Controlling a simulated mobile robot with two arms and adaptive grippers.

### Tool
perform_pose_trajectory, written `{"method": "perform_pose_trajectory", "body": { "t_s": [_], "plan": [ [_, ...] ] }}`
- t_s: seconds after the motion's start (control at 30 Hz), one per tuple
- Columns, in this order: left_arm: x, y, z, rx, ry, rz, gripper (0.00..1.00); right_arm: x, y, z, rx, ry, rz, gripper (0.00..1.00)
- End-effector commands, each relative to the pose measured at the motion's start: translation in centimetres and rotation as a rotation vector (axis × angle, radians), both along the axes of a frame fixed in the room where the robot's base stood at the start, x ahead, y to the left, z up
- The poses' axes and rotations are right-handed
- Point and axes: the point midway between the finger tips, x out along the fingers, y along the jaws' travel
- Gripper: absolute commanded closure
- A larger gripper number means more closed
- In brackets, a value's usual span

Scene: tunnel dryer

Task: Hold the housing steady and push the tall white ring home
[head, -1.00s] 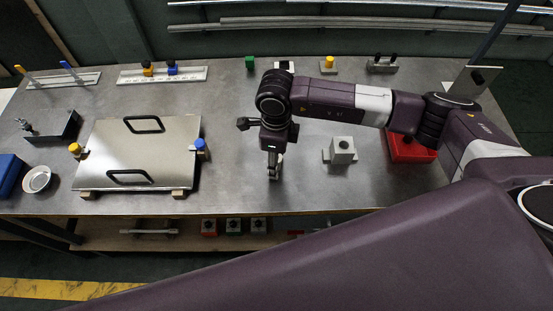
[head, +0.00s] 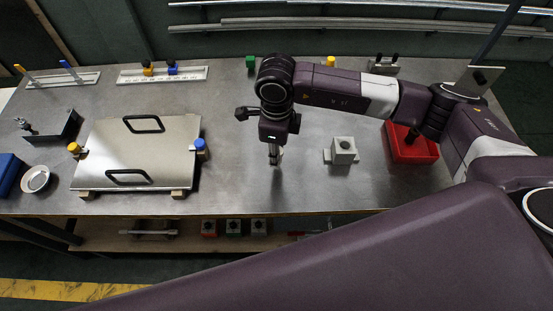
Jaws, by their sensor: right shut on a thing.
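A light grey block with a round dark spot on top, which looks like the housing (head: 343,148), stands upright on a small base right of the table's middle. My right gripper (head: 275,157) points down over the table, left of the grey block and apart from it. It is shut on a small pale thing, mostly hidden between the fingers. I cannot tell whether this is the tall white ring, and I see no other white ring for certain. My left gripper is not in view.
A steel plate (head: 137,152) with two black handles lies at the left. A red bin (head: 410,149) stands at the right, partly behind my arm. A green block (head: 250,62) and a yellow knob (head: 330,61) are at the back. Bare table surrounds the grey block.

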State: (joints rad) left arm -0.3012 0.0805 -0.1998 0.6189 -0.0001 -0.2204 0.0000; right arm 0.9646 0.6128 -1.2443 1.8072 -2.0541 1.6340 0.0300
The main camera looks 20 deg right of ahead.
Motion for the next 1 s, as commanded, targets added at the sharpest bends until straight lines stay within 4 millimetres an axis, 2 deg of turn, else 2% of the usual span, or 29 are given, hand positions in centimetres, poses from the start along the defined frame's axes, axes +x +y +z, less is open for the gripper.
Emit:
{"method": "perform_pose_trajectory", "body": {
  "t_s": [0.3, 0.5, 0.7, 1.0],
  "plan": [
    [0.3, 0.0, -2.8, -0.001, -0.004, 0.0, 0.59, 0.2, 0.0, 8.8, 0.001, -0.009, 0.001, 1.0],
    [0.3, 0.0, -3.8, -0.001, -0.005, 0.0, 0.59, 0.1, 0.0, 13.6, 0.0, -0.004, 0.0, 1.0],
    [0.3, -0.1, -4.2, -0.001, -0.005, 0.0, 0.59, 0.0, 0.0, 16.1, 0.0, -0.001, -0.002, 1.0],
    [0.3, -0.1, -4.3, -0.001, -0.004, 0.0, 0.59, 0.0, 0.0, 16.8, 0.0, 0.0, -0.001, 1.0]
  ]
}}
